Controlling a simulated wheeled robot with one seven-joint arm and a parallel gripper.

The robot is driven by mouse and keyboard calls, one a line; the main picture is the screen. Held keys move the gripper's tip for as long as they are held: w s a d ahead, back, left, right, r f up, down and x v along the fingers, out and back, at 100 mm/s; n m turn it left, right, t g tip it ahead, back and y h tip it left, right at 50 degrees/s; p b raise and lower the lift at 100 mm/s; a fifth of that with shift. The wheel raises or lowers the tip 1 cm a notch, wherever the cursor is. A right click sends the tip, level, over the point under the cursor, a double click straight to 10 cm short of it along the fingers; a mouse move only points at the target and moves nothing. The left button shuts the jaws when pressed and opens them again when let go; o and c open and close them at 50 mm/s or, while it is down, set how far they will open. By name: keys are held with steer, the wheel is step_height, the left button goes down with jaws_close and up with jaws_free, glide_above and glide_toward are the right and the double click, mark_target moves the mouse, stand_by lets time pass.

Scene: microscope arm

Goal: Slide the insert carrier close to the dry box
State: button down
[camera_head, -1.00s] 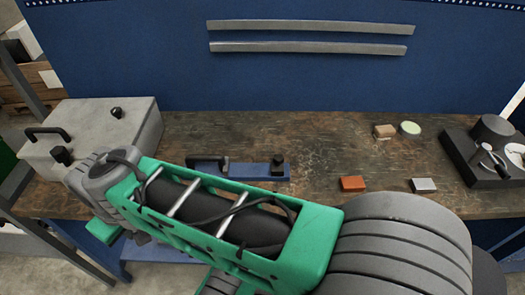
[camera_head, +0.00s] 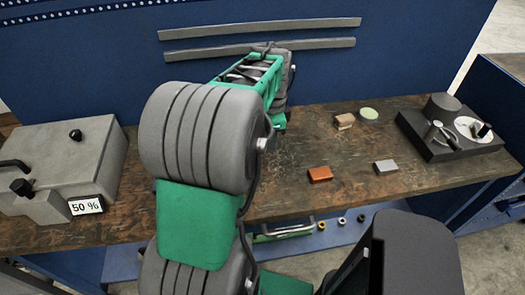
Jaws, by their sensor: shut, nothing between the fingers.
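The dry box (camera_head: 98,150) appears to be the grey lidded box at the left end of the bench, with a black handle, black knobs and a "50 %" display (camera_head: 86,206). The insert carrier, probably the long blue piece with a black handle seen earlier, is hidden behind my arm now, so its gap to the box cannot be judged. My arm rises across the middle of the view and its upper link reaches toward the back wall. My gripper is not visible.
An orange block (camera_head: 320,174), a grey block (camera_head: 386,167), a tan block (camera_head: 344,121) and a pale green disc (camera_head: 369,114) lie on the wooden bench (camera_head: 300,143). A black stand with a cylinder (camera_head: 447,147) is at the right. Two grey rails are on the blue wall.

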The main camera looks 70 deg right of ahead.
mark_target(259, 169)
step_height(259, 169, down, 9)
steer(key=shift+a+r+p, duration=0.1)
steer(key=shift+p, duration=0.5)
steer(key=w, duration=0.1)
steer(key=w+a, duration=0.1)
steer(key=w+p, duration=0.1)
steer(key=shift+w+a, duration=0.2)
steer(key=shift+a, duration=0.1)
steer(key=shift+w, duration=0.15)
